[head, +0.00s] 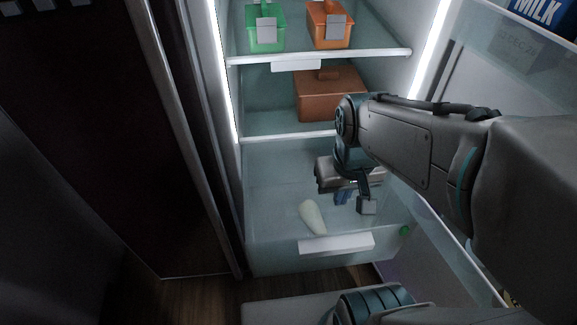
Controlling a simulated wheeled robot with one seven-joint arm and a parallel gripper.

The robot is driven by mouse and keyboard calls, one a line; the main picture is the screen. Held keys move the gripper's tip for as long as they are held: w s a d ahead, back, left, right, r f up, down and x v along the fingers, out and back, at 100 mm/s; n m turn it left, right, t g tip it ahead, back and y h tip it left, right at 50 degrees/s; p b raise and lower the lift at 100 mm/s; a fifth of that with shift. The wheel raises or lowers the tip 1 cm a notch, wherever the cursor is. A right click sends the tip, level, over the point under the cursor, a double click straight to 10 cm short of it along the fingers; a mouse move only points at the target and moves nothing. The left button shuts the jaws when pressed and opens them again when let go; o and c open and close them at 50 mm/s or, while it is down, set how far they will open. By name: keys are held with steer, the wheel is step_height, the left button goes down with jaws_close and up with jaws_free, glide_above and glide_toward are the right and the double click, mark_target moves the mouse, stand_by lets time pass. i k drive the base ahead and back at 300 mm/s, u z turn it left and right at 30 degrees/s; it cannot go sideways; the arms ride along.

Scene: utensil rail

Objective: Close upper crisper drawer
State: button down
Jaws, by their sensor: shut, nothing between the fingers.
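The fridge stands open. A clear crisper drawer (280,240) with a white handle strip (336,243) shows at the bottom of it, and it looks pulled out towards me. I cannot tell from this view whether another drawer lies below it. A pale, elongated item (311,216) lies inside, and a small green item (405,230) shows at its right front corner. My gripper (360,204) is shut and empty, hanging over the drawer behind the handle strip. My arm hides the drawer's right rear part. I cannot tell whether the fingers touch anything.
Above are a shelf with a green bin (265,28) and an orange bin (329,25), and a brown lidded box (325,95) below it. The open fridge door (490,60) with a milk carton (540,10) is at right. A dark cabinet (80,120) stands left.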

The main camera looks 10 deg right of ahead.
mark_target(363, 240)
steer(key=z, duration=0.05)
steer(key=k, duration=0.85)
steer(key=u, duration=0.6)
